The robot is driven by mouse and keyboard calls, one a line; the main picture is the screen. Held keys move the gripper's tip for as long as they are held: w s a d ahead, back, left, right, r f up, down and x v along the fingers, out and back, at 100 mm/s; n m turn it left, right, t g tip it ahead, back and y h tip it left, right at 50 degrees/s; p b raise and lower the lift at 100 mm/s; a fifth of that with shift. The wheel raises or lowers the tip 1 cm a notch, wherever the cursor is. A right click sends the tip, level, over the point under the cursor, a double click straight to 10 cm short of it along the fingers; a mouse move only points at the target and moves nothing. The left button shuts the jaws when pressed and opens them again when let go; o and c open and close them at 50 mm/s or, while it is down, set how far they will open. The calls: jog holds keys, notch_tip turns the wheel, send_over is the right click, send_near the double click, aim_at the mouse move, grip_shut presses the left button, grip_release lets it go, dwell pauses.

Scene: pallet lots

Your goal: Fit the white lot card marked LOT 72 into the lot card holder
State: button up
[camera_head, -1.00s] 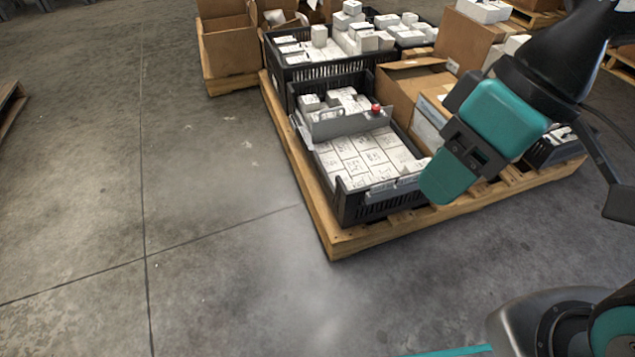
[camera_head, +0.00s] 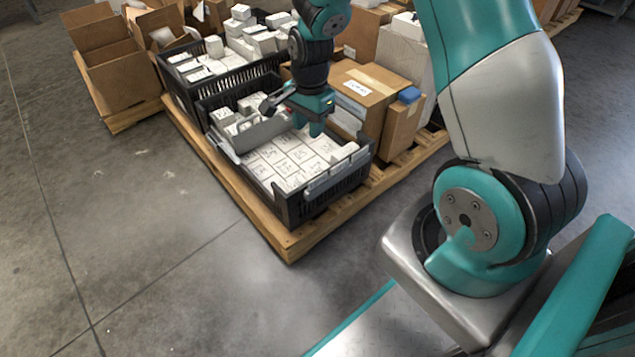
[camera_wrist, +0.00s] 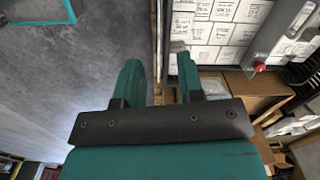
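A white card with dark marks (camera_head: 356,88) lies on top of a brown carton behind the crate; its print is too small to read surely. A grey strip (camera_head: 333,174) runs along the near right wall of the black crate (camera_head: 292,212); it may be the lot card holder, but I cannot tell. My gripper (camera_head: 315,122) hangs over the crate of white boxes, left of the carton. No card readable as LOT 72 shows in the wrist view.
The crate stands on a wooden pallet (camera_head: 291,245) with another black crate behind it. A grey divider with a red knob (camera_wrist: 258,67) crosses the crate. A blue object (camera_head: 409,95) sits on a carton. Bare floor (camera_head: 150,220) lies to the left.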

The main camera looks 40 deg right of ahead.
notch_tip(320, 180, down, 3)
jog(key=d+m, duration=0.2)
jog(key=d, duration=0.1)
jog(key=b, duration=0.6)
send_over(318, 178)
jog(key=shift+h, duration=0.3)
notch_tip(318, 178, down, 12)
jog(key=shift+r, duration=0.1)
notch_tip(318, 178, down, 6)
jog(key=b, duration=0.3)
jog(key=shift+w+r+b, duration=0.1)
jog(key=shift+r+b, duration=0.05)
jog(key=shift+b, duration=0.15)
grip_shut()
